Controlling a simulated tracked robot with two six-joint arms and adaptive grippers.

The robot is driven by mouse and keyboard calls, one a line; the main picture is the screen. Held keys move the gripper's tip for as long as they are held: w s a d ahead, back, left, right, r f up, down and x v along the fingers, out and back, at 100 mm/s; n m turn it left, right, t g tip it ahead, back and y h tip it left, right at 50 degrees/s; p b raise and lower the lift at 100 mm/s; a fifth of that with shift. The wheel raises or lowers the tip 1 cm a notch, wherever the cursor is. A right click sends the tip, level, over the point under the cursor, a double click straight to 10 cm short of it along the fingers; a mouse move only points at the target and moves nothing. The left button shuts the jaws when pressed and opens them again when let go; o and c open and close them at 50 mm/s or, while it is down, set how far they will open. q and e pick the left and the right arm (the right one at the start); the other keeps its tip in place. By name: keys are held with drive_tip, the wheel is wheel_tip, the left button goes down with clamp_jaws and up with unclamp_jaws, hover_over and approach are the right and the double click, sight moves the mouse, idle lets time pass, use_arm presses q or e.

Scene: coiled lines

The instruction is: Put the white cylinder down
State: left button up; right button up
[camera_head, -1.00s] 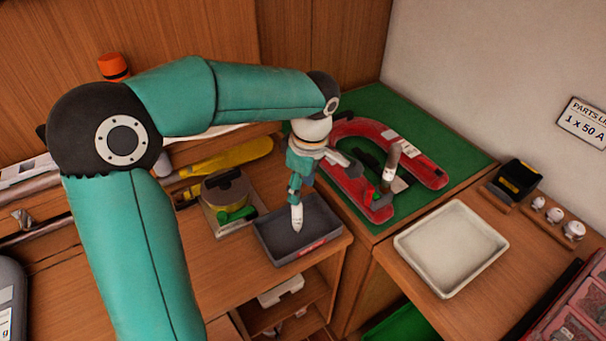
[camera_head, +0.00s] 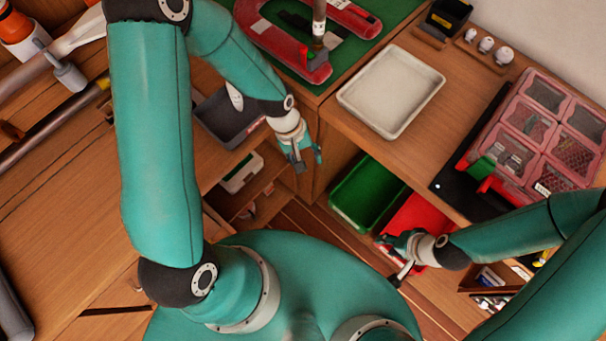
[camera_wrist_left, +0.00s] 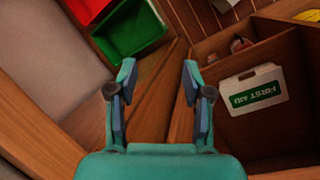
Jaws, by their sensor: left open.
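The white cylinder (camera_head: 235,96) shows at the dark grey tray (camera_head: 213,112) on the left bench. My left forearm hides part of both, so I cannot tell exactly how it rests. My left gripper (camera_head: 304,160) is apart from it, lower right of the tray, beyond the bench edge. In the left wrist view its fingers (camera_wrist_left: 156,85) are spread with nothing between them. My right gripper (camera_head: 397,258) is at the lower right by the red bin, its fingers apart and empty.
A white tray (camera_head: 391,91) lies empty on the right bench beside a clear-lidded organiser (camera_head: 535,130). A red horseshoe shape (camera_head: 283,45) lies on the green mat. Green (camera_head: 366,195) and red (camera_head: 415,222) bins stand below. A first-aid box (camera_wrist_left: 252,89) sits in a shelf.

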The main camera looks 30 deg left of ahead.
use_arm(q)
drive_tip(key=s+d+f+m, duration=0.3)
drive_tip(key=s+f+m, duration=0.2)
drive_tip(key=s+f, duration=0.3)
drive_tip(key=shift+s+d, duration=0.35)
drive_tip(key=shift+s, duration=0.2)
drive_tip(key=shift+f, duration=0.1)
